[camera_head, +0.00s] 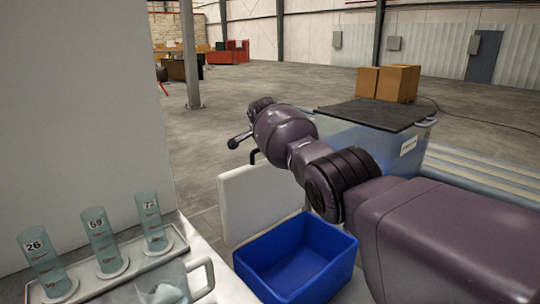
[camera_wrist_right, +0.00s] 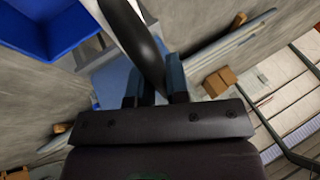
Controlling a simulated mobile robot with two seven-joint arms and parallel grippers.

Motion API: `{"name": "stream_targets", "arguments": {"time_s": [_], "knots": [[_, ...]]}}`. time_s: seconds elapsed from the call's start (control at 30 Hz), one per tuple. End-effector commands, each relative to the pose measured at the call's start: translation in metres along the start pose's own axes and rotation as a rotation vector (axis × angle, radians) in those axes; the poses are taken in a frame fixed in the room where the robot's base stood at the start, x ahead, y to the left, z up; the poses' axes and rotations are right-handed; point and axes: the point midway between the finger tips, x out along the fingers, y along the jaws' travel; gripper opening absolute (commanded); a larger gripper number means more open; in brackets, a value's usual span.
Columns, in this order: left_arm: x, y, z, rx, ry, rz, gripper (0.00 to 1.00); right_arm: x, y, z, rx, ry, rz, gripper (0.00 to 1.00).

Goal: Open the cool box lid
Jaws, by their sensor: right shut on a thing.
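A white upright panel (camera_head: 262,200) stands behind the blue bin in the head view. It may belong to the cool box; I cannot tell whether it is the lid or a side. A black bent piece (camera_head: 253,156) shows at its upper edge, partly behind my right arm. In the right wrist view my right gripper (camera_wrist_right: 157,82) is shut on a dark curved bar (camera_wrist_right: 138,38), which looks like a handle. In the head view my right arm hides that gripper. My left gripper is not in view.
An open blue bin (camera_head: 297,258) stands beside the white bench, which holds a jug (camera_head: 168,288) and several numbered cylinders (camera_head: 100,240). A bluish tank (camera_head: 345,135) with a dark top (camera_head: 372,113) stands behind my right arm; cardboard boxes (camera_head: 388,83) show at its far side.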

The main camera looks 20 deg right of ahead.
Motion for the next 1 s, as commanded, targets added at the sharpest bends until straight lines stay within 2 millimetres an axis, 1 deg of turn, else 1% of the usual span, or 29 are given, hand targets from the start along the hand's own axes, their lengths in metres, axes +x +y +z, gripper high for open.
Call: {"name": "stream_targets", "arguments": {"time_s": [0.03,0.17,0.3,0.5,0.9,0.93,1.0], "knots": [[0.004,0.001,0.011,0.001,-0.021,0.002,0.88,0.015,0.001,0.005,-0.004,-0.004,0.009,0.0],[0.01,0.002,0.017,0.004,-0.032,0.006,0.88,0.019,-0.007,0.007,-0.004,-0.004,0.01,0.0],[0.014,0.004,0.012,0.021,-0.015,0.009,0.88,0.019,-0.014,0.008,-0.003,-0.003,0.007,0.0],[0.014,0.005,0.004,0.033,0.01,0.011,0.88,0.018,-0.019,0.007,-0.003,-0.001,0.004,0.0],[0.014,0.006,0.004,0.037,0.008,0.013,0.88,0.015,-0.021,0.006,-0.002,0.0,0.001,0.0],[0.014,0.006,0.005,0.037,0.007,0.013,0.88,0.015,-0.021,0.006,-0.002,0.0,0.001,0.2],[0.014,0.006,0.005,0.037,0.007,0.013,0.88,0.015,-0.021,0.006,-0.002,0.0,0.001,0.31]]}}
